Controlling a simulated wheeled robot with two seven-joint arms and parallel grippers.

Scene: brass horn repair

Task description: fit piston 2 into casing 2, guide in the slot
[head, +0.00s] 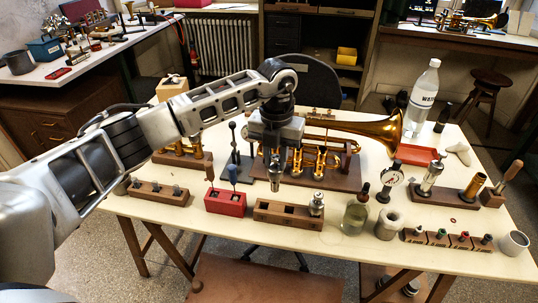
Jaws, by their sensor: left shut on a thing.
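My left gripper (275,155) points down near the middle of the bench, shut on a slim silver piston (275,181) that hangs upright below it. The brass horn (385,128) lies on a wooden cradle behind and to the right of it, bell to the right. Its valve casings (320,163) stand just right of the held piston; my gripper hides part of the valve group. The piston looks apart from the casings, though the depth is hard to judge. Its guide and the casing slot are too small to make out. My right gripper is not in view.
A wooden block (275,213) in front holds another silver piece (316,203) at its right end. A red block (225,203) with tools and a wooden rack (160,194) stand to the left. A glass bottle (355,216), dial gauge (390,180) and water bottle (422,98) stand to the right.

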